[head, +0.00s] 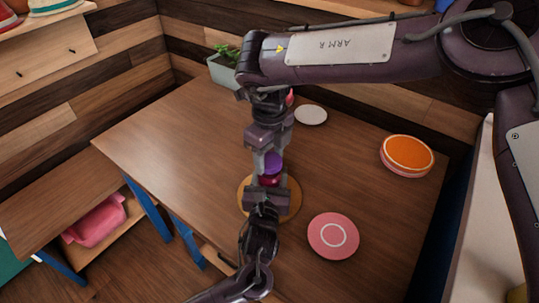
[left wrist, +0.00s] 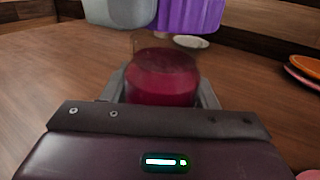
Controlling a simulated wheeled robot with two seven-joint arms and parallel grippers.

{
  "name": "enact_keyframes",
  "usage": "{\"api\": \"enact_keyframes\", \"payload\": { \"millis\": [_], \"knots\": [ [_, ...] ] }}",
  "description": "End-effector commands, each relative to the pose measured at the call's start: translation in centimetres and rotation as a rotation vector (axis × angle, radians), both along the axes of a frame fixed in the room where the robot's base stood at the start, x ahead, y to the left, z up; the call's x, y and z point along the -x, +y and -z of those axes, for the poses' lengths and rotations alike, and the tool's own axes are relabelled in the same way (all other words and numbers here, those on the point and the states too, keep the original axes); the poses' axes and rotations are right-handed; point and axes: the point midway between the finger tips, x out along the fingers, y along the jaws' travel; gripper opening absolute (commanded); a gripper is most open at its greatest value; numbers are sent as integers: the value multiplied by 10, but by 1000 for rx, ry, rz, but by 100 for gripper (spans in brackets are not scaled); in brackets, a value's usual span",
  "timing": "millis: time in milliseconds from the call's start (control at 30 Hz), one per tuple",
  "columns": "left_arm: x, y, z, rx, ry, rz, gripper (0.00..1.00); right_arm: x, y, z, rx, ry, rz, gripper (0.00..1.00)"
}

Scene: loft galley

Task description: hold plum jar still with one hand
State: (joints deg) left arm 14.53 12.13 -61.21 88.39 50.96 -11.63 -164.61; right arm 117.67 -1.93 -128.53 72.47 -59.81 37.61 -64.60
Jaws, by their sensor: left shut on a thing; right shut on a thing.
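The plum jar (head: 268,181) holds dark red content and stands upright over a round wooden board. In the left wrist view the jar (left wrist: 163,77) sits between the grey fingers of my left gripper (head: 267,190), which is shut on it. My right gripper (head: 271,152) comes down from above and is shut on a purple lid (head: 273,164). The lid also shows at the top of the left wrist view (left wrist: 187,14), beside a grey finger. It is over the jar's clear upper part; I cannot tell whether they touch.
The round wooden board (head: 291,199) lies on the brown table (head: 170,150). A pink plate (head: 333,236) is to its right. An orange-topped plate stack (head: 407,152), a white plate (head: 311,115) and a planter (head: 222,72) stand farther back. The table's left part is clear.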

Motion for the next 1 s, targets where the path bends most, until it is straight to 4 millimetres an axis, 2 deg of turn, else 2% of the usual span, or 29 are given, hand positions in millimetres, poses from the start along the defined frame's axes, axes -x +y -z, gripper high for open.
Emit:
{"api": "enact_keyframes", "payload": {
  "millis": [133,367,600,633,800,1000],
  "knots": [
    [0,0,0,0,1,0,0,-1,0,-9,-2,-1,0,24],
    [0,0,0,0,1,0,0,-1,0,-37,1,-2,1,24],
    [0,0,0,0,0,0,0,0,0,-40,0,0,-1,24],
    [0,0,0,0,0,0,57,0,0,-40,0,0,-1,24],
    [0,0,0,0,0,0,79,0,0,-40,0,0,0,24],
    [0,0,0,0,0,0,79,0,0,-40,0,0,0,24]
  ]
}}
